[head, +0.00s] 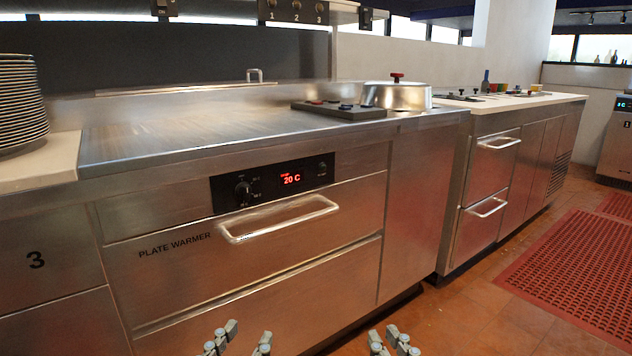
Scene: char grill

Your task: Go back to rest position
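My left gripper (247,333) shows at the bottom edge of the head view, in front of the plate warmer's lower drawer. Its two fingers are spread apart with nothing between them. My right gripper (383,334) shows at the bottom edge, further right, over the floor near the counter's base. Its fingers are also apart, with a narrower gap and nothing seen between them. Both grippers look clear of the counter front. The rest of both arms is out of view.
The plate warmer (175,285) has a bar handle (280,219) jutting out and a display reading 20 C. A stack of plates (20,100) and a domed lid (397,95) stand on the counter. Red mats (575,270) lie at right on open tiled floor.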

